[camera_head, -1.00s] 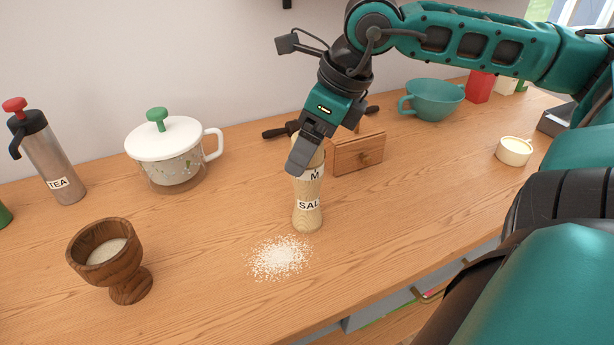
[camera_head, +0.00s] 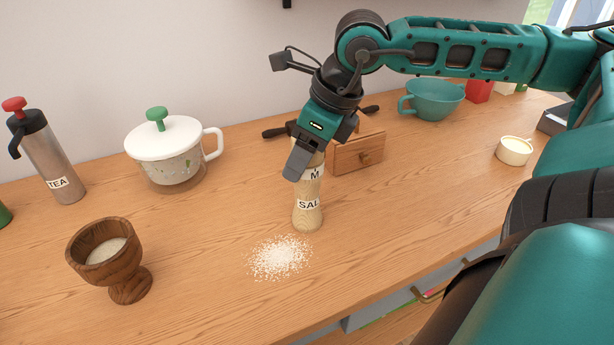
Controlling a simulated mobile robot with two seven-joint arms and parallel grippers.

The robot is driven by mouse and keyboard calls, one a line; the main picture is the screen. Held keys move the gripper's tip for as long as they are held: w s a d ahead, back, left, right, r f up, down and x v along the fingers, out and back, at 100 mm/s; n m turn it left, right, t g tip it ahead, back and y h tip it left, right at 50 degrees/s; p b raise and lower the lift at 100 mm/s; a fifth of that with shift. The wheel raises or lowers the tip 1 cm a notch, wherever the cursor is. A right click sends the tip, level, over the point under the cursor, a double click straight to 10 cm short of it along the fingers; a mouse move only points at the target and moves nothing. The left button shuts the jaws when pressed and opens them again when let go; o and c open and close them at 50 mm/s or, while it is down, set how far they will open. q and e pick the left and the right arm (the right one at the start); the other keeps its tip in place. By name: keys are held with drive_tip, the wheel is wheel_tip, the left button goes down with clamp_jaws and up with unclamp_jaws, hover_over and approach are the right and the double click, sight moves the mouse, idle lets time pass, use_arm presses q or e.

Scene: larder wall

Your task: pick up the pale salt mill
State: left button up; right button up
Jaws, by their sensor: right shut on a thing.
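The pale salt mill (camera_head: 308,212) is light wood with white labels, one reading "SAL" and one showing an "M". It stands upright on the wooden counter, just behind a scatter of white grains. My right gripper (camera_head: 305,162) comes down from above and is shut on the mill's upper part. The gripper hides the mill's top. I cannot tell whether the mill's base touches the counter or is slightly clear of it. My left gripper is not in view.
Spilled white grains (camera_head: 280,257) lie before the mill. A wooden goblet (camera_head: 125,270) stands front left, a lidded white pot (camera_head: 170,150) and tea flask (camera_head: 52,160) behind. A wooden box (camera_head: 358,153) is close behind right. A teal bowl (camera_head: 433,100) and small cream dish (camera_head: 514,151) stand right.

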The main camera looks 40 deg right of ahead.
clamp_jaws()
drive_tip(key=shift+r, duration=0.1)
